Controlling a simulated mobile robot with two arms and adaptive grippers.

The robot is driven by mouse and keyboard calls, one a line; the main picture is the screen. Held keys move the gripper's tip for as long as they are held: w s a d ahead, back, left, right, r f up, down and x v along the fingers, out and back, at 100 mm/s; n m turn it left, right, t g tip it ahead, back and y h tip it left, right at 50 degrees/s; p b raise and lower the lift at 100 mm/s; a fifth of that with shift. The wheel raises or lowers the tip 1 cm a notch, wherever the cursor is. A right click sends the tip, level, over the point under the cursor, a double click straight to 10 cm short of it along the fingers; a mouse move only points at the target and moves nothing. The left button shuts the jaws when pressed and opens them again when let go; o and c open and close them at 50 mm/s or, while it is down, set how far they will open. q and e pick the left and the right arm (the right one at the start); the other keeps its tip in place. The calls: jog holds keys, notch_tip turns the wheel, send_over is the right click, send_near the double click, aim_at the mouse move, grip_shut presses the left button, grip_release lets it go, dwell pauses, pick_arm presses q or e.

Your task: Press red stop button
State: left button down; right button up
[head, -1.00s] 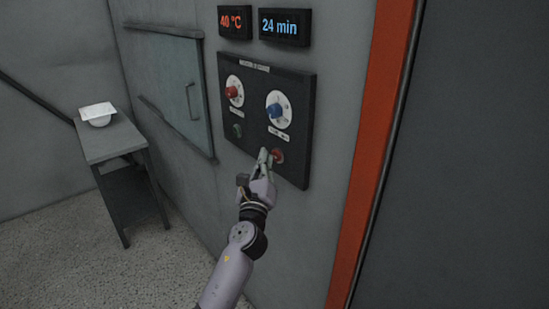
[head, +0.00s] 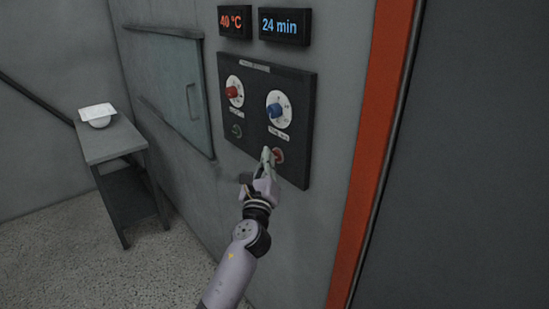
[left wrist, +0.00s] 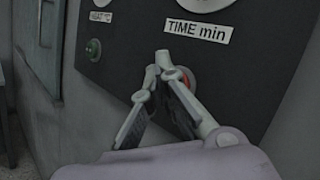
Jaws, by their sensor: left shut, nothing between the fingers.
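The red stop button (head: 278,155) is at the lower right of the black control panel (head: 296,170). It also shows in the left wrist view (left wrist: 188,78), partly hidden behind the fingertips. My left gripper (head: 267,155) is shut and empty, its tips at the left side of the button. In the left wrist view its closed tips (left wrist: 163,68) overlap the button's left edge. I cannot tell whether they touch it. My right gripper is not in view.
A red knob (head: 232,92), a blue knob (head: 274,110) and a green button (head: 237,130) share the panel. Displays above read 40 °C (head: 235,21) and 24 min (head: 284,26). A small table (head: 107,145) with a white bowl-like item (head: 98,115) stands left. An orange frame (head: 370,150) is at right.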

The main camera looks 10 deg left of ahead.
pick_arm(q)
jog(key=shift+w+d, duration=0.1)
dwell(0.5)
jog(key=shift+s+a+p, duration=0.4)
jog(key=shift+s+a, duration=0.15)
jog(key=shift+s, duration=0.1)
jog(key=s+a+p, duration=0.1)
jog(key=s, duration=0.1)
jog(key=s+a+p, duration=0.1)
jog(key=s+a, duration=0.1)
dwell(0.3)
dwell(0.5)
